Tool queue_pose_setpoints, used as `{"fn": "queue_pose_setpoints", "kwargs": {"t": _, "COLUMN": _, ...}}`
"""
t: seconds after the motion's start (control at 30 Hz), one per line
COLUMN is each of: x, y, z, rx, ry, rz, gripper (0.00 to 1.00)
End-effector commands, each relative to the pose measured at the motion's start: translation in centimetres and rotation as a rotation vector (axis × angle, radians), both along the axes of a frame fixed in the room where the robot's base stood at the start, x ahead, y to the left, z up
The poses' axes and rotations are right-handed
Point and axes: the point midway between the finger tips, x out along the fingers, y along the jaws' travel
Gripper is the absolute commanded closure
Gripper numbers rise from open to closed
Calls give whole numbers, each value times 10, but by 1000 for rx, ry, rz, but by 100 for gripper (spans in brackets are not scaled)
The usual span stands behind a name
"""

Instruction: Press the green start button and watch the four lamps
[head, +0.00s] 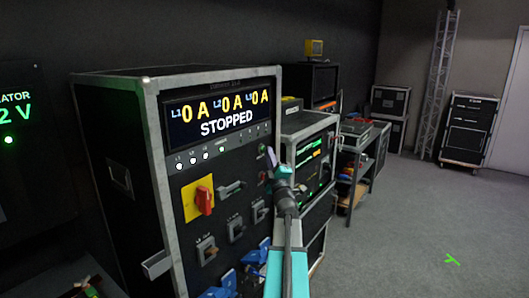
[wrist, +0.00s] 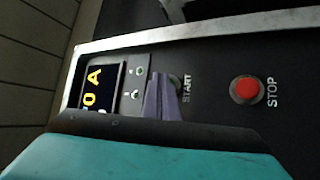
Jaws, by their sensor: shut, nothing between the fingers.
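The control cabinet (head: 133,92) has a display (head: 218,113) reading 0 A on L1, L2 and L3, and STOPPED. Below it are the lamps (head: 193,160), with several pale white dots in a row. My gripper (head: 270,152) is shut and empty at the right side of the cabinet front. In the wrist view its purple fingers (wrist: 162,82) lie beside the START label (wrist: 187,89). The start button (wrist: 175,81) is mostly hidden behind them; I cannot tell whether they touch it. The red STOP button (wrist: 246,89) is to the right, apart from the fingers.
The panel also carries a red rotary switch on a yellow plate (head: 198,199) and blue connectors (head: 217,284). To the right are another rack with a green-lit screen (head: 314,160) and a cart (head: 357,138). The grey floor (head: 420,235) at the right is open.

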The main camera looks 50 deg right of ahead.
Motion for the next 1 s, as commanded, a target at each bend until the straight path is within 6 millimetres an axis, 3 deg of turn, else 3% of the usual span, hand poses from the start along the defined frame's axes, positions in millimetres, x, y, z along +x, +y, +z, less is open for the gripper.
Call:
{"fn": "queue_pose_setpoints", "kwargs": {"t": 0.67, "x": 3, "y": 0, "z": 0, "rx": -1, "ry": 0, "rz": 1, "gripper": 100}}
{"fn": "queue_pose_setpoints", "kwargs": {"t": 1.0, "x": -9, "y": 0, "z": 0, "rx": -1, "ry": 1, "rz": 0, "gripper": 100}}
